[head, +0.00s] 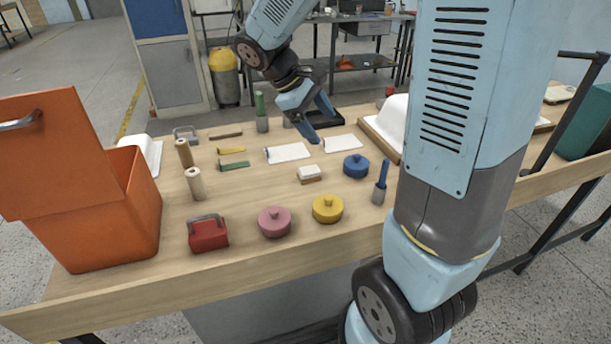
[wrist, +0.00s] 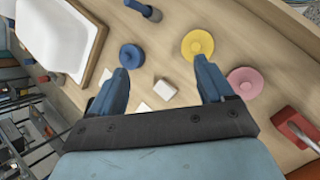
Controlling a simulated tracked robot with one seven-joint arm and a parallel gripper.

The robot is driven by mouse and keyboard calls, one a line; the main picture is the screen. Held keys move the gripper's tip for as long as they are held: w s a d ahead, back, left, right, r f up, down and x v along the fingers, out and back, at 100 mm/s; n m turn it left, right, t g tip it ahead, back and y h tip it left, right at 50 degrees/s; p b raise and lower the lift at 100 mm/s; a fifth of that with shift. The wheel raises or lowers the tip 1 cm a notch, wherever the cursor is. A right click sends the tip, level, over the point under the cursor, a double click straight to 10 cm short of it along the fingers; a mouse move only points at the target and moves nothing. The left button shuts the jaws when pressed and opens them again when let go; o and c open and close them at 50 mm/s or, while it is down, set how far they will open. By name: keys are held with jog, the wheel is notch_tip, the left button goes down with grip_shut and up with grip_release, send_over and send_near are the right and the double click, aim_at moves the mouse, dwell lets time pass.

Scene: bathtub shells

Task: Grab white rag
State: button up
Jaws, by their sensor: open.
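Two flat white cloth-like pieces lie on the wooden table, a left one (head: 288,153) and a right one (head: 343,143). Each has a dark mark at its left end. I cannot tell which is the white rag. My gripper (head: 320,123) hangs over the far part of the table, near both pieces, open with nothing visible between its fingers. In the wrist view the blue fingers (wrist: 163,72) are spread apart. A small white-topped block (wrist: 165,89) shows between them; the palm hides part of the table below it.
Blue (head: 356,165), yellow (head: 327,208) and pink (head: 274,221) round lidded pieces stand nearer the front. A red box (head: 208,234) and orange toolbox (head: 110,220) are at left. A white bathtub shell (head: 393,120) stands at right, partly behind my arm.

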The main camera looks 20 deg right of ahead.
jog(key=w+a+f+n+h, duration=0.45)
jog(key=w+f, duration=0.35)
jog(key=f, duration=0.2)
jog(key=n+t+h, duration=0.1)
jog(key=n+h, duration=0.2)
jog(key=n, duration=0.2)
send_near(304, 170)
jog(key=shift+s+a+r, duration=0.25)
jog(key=shift+a+r, duration=0.05)
jog(key=shift+a, duration=0.1)
jog(key=shift+d+f, duration=0.15)
jog(key=shift+f, duration=0.05)
jog(key=x, duration=1.3)
jog(key=shift+w+d+f, duration=0.1)
jog(key=shift+w+d, duration=0.05)
jog(key=c, duration=1)
jog(key=shift+c, duration=0.2)
